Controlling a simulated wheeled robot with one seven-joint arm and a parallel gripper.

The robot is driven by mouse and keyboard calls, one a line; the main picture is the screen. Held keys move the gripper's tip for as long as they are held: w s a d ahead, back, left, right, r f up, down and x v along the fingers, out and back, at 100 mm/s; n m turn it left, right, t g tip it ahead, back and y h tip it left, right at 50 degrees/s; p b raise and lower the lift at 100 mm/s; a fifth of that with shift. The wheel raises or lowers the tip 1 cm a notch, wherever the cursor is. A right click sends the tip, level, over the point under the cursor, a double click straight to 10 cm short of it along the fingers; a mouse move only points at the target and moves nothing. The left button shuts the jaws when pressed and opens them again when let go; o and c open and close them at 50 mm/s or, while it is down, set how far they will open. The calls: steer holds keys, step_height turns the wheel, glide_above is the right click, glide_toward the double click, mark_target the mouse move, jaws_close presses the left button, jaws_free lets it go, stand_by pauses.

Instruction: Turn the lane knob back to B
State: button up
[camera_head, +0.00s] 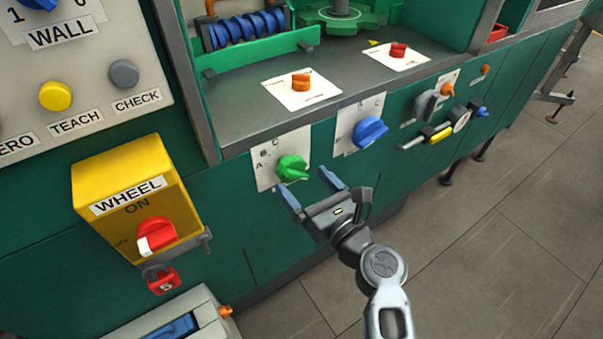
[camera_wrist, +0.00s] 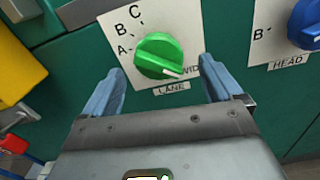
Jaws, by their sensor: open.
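The green lane knob (camera_head: 292,168) sits on a white plate (camera_head: 264,180) on the green machine front. In the wrist view the knob (camera_wrist: 157,52) has a white pointer mark at its lower right, toward the partly hidden letters "WID". The letters A, B and C run up the plate to the knob's left and upper left, with a LANE label below. My gripper (camera_head: 304,183) is open in front of the knob. In the wrist view its blue fingers (camera_wrist: 160,78) stand to either side of the knob, apart from it.
A blue HEAD knob (camera_head: 369,132) is just right of the lane knob. A yellow WHEEL box (camera_head: 138,190) with a red-white switch (camera_head: 156,237) and red padlock (camera_head: 163,280) juts out at left. A grey shelf (camera_head: 240,125) lies above. Open floor is at right.

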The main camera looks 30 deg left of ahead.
mark_target(299, 179)
steer(key=shift+x, duration=1.65)
steer(key=shift+s, duration=0.1)
steer(key=c, duration=1)
